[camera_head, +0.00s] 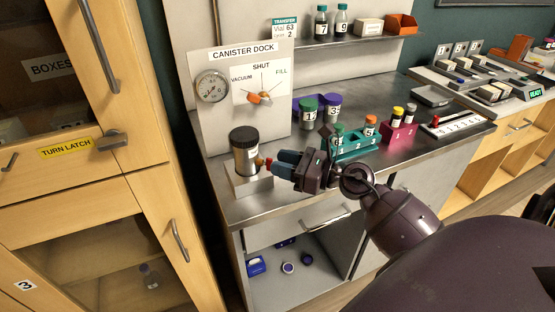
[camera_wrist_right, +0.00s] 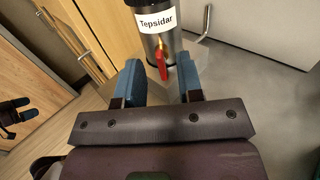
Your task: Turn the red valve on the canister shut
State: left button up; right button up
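The canister (camera_head: 246,160) is a steel cylinder with a black lid, upright on a light block at the bench's front left. In the right wrist view the canister (camera_wrist_right: 158,44) has a "Tepsidar" label. Its red valve (camera_wrist_right: 161,64) hangs below the label, its handle roughly upright in that picture; the valve (camera_head: 268,163) also shows small in the head view. My right gripper (camera_wrist_right: 158,82) is open and empty, its blue fingers on either side of the valve's line; contact is not visible. In the head view the right gripper (camera_head: 279,165) points left at the canister.
Behind the canister stands the canister dock panel (camera_head: 226,58) with a gauge (camera_head: 212,87) and an orange knob (camera_head: 260,98). Capped jars (camera_head: 308,114) and a teal rack (camera_head: 358,147) stand right of it. A wooden cabinet (camera_head: 85,190) is at left.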

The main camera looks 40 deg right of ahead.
jog(key=shift+x, duration=0.95)
grip_shut()
